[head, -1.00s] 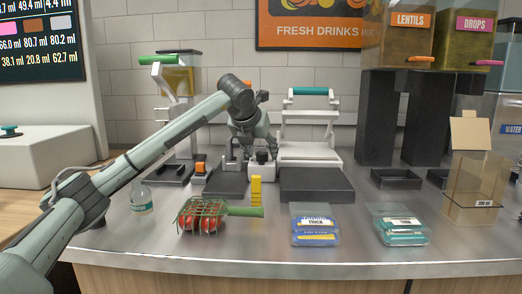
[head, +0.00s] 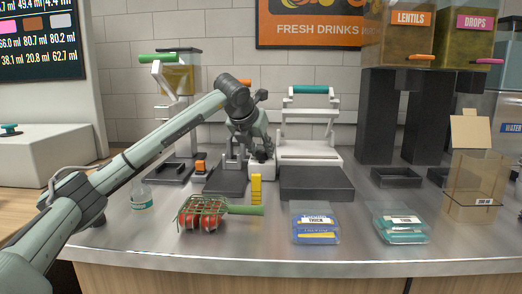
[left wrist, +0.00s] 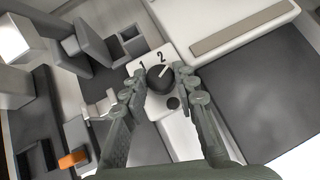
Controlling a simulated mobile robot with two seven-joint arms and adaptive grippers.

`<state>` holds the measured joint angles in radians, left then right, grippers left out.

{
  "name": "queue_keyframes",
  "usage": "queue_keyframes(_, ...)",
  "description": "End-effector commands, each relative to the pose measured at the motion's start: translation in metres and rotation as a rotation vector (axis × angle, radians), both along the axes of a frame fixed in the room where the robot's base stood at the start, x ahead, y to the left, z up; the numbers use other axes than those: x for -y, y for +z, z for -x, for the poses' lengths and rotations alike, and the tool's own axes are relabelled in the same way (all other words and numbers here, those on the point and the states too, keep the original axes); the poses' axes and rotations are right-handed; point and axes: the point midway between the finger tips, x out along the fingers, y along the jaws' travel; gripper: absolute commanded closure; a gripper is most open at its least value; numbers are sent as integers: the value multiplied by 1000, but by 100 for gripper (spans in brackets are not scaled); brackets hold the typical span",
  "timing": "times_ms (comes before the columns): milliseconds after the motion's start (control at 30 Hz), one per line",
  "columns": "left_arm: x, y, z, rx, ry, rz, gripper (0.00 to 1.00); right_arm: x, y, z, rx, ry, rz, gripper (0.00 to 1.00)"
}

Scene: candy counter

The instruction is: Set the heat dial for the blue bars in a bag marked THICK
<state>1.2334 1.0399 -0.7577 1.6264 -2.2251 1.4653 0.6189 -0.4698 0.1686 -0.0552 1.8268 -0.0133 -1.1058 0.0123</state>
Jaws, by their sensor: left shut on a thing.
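The heat dial is a round dark knob (left wrist: 160,79) on a white panel with the numbers 1 and 2. Its light mark points up and right, toward the 2. My left gripper (left wrist: 162,82) is shut on the knob, one finger on each side. In the head view the left gripper (head: 262,153) is at the white dial housing on the sealing machine (head: 311,150), and it largely hides the knob. A clear bag with blue bars (head: 316,238), its label reading THICK, lies on the counter in front. My right gripper is in neither view.
A bag with teal bars (head: 402,237) lies to the right, a clear box (head: 472,190) beyond it. Dark trays flank the dial.

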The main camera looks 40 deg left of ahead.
Motion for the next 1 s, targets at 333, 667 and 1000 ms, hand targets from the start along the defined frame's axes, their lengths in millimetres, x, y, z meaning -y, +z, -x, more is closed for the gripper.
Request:
queue_keyframes(333,-4,2,0,2,-220,2,100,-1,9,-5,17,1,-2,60)
queue_keyframes(667,-6,3,0,3,-419,0,100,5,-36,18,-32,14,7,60)
queue_keyframes(1000,-6,2,0,4,-501,-1,100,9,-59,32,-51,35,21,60)
